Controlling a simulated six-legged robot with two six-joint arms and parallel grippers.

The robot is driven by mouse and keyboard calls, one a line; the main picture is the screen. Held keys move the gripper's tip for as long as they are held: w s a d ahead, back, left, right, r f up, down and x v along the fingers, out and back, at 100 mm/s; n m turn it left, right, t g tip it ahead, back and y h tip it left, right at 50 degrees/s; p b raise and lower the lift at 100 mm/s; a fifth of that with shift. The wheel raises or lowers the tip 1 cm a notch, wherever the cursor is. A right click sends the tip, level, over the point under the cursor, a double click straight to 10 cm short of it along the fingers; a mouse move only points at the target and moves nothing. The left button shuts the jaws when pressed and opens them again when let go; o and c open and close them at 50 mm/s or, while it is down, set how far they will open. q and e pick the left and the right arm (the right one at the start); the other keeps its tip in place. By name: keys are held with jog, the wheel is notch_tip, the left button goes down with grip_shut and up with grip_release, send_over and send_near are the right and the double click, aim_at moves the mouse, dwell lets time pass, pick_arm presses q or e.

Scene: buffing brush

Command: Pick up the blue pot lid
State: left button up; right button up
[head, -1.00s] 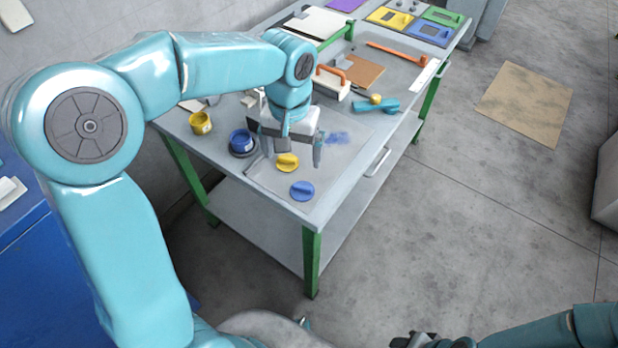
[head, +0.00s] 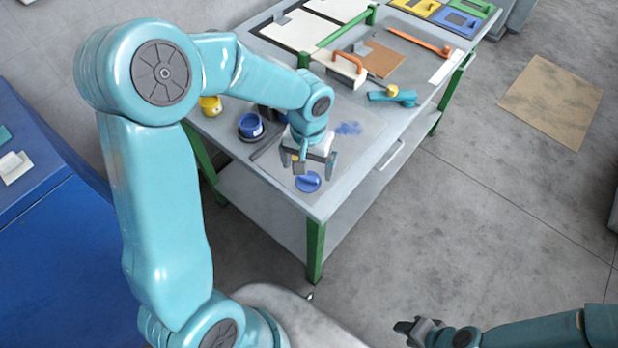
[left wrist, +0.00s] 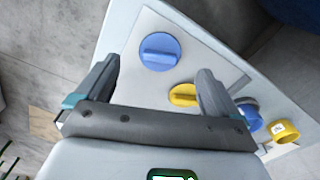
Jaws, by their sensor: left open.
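The blue pot lid (head: 308,182), a round disc with a raised grip bar, lies flat on the near end of the grey workbench. My left gripper (head: 308,165) is open and empty, just above and behind the lid in the head view. In the left wrist view the blue lid (left wrist: 160,51) shows beyond and between the open fingertips (left wrist: 157,74), apart from them. A yellow lid (left wrist: 183,95) lies beside it, close to one finger; my gripper mostly hides it in the head view. My right gripper (head: 412,328) is low at the bottom, away from the bench; its jaws are unclear.
An open blue pot (head: 250,126) and a yellow pot (head: 210,105) stand left of my gripper. A blue smudge (head: 348,128) marks the grey sheet. A teal tool (head: 392,96), an orange-handled block (head: 346,68) and boards lie farther back. The bench's near corner is clear.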

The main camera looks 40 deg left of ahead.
aim_at(308, 177)
pick_arm(q)
jog(key=f, duration=0.3)
jog(key=f+p, duration=0.1)
jog(key=f, duration=0.1)
jog(key=shift+w+a+f, duration=0.1)
jog(key=shift+w+f, duration=0.1)
jog(key=shift+w, duration=0.05)
jog(key=shift+s+r, duration=0.1)
jog(key=shift+r, duration=0.05)
jog(key=shift+c, duration=0.6)
jog(key=c, duration=1)
